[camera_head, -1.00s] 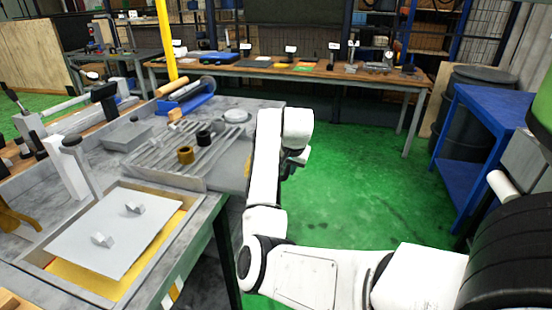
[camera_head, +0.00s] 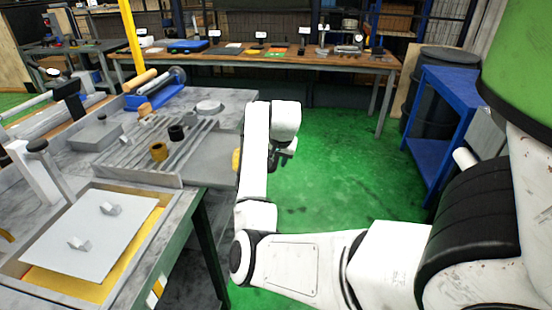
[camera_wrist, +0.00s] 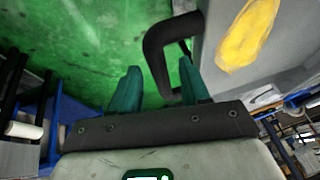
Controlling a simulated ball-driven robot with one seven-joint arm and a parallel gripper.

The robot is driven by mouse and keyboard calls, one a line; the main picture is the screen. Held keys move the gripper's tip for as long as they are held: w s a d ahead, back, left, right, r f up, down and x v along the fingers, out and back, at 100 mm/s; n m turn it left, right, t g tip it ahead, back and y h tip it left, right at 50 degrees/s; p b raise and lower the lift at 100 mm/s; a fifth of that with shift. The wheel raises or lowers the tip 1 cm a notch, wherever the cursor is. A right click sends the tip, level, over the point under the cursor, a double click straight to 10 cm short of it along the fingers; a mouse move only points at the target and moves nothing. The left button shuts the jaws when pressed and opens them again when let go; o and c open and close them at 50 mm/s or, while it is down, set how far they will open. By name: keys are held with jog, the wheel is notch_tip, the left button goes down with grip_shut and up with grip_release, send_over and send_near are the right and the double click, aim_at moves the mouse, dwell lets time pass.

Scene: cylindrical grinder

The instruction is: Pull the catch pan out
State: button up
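In the wrist view a grey box-like body (camera_wrist: 222,42) fills the upper right, with a dark curved handle (camera_wrist: 157,52) on its side; it looks like the catch pan, but I cannot tell for sure. My gripper (camera_wrist: 160,82) has two green fingers spread apart and open. The handle's bend lies between the fingers in the picture; contact cannot be told. In the head view my gripper (camera_head: 283,158) is dark and small, just off the right end of the grey machine (camera_head: 212,148). The handle is not visible there, being behind my arm.
A yellow patch (camera_wrist: 247,32) marks the grey body. A tray (camera_head: 172,208) with a grey plate (camera_head: 95,238) stands at left. A workbench (camera_head: 290,62) runs along the back. A blue table (camera_head: 440,125) and dark barrel (camera_head: 440,85) stand at right. Green floor (camera_head: 330,180) between is open.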

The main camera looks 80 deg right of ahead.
jog(key=shift+r, duration=0.1)
jog(key=v, duration=1)
jog(key=shift+r, duration=0.35)
jog(key=shift+a+f, duration=0.1)
jog(key=shift+a, duration=0.1)
